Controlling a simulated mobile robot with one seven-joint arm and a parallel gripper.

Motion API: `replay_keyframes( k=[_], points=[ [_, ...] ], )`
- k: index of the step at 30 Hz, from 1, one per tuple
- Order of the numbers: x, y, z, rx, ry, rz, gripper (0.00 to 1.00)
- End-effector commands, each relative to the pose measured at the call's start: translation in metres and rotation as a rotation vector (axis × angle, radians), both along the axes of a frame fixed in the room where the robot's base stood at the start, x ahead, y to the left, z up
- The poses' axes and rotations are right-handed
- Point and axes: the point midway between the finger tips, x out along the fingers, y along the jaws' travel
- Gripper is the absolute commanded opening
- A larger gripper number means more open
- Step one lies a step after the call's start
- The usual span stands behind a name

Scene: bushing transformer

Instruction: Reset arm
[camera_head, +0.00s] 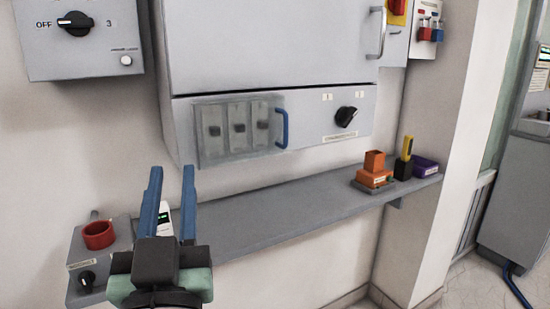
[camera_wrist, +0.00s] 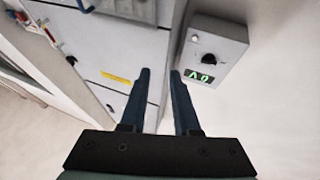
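My gripper (camera_head: 170,205) has two blue fingers that stand apart with nothing between them in the head view. It is raised in front of the left part of the grey shelf, below the cabinet, and covers part of a small white device with a dark screen. In the wrist view my gripper (camera_wrist: 160,75) also shows parted, empty fingers. They point toward the cabinet front and a grey box with a dial and green display.
A grey shelf (camera_head: 270,209) runs along the wall. At its left is a grey unit with a red ring (camera_head: 99,235); at its right are an orange block (camera_head: 374,175) and a purple box (camera_head: 425,167). The cabinet (camera_head: 270,45) has a blue handle (camera_head: 282,128) and a dial (camera_head: 346,116). A control box (camera_head: 80,40) hangs upper left.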

Motion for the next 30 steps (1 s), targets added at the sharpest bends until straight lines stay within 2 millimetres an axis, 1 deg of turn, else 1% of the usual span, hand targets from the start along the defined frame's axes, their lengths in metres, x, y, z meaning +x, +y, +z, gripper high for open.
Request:
replay_keyframes(
  k=[1, 2, 3, 5, 6, 8, 9, 10, 12, 17, 27, 30],
  points=[
    [-0.006, -0.027, 0.035, 0.014, -0.071, -0.049, 0.30],
    [-0.011, -0.040, 0.051, 0.020, -0.104, -0.072, 0.30],
    [-0.019, -0.056, 0.072, 0.025, -0.148, -0.101, 0.30],
    [-0.033, -0.079, 0.101, 0.029, -0.214, -0.144, 0.30],
    [-0.043, -0.093, 0.119, 0.030, -0.257, -0.172, 0.30],
    [-0.061, -0.113, 0.144, 0.028, -0.322, -0.216, 0.30],
    [-0.075, -0.125, 0.160, 0.026, -0.364, -0.243, 0.30],
    [-0.086, -0.134, 0.172, 0.022, -0.398, -0.264, 0.30],
    [-0.081, -0.129, 0.198, 0.021, -0.380, -0.252, 0.30],
    [-0.080, -0.128, 0.241, 0.022, -0.377, -0.251, 0.30],
    [-0.079, -0.127, 0.343, 0.022, -0.374, -0.248, 0.30],
    [-0.079, -0.127, 0.368, 0.022, -0.374, -0.248, 0.30]
  ],
)
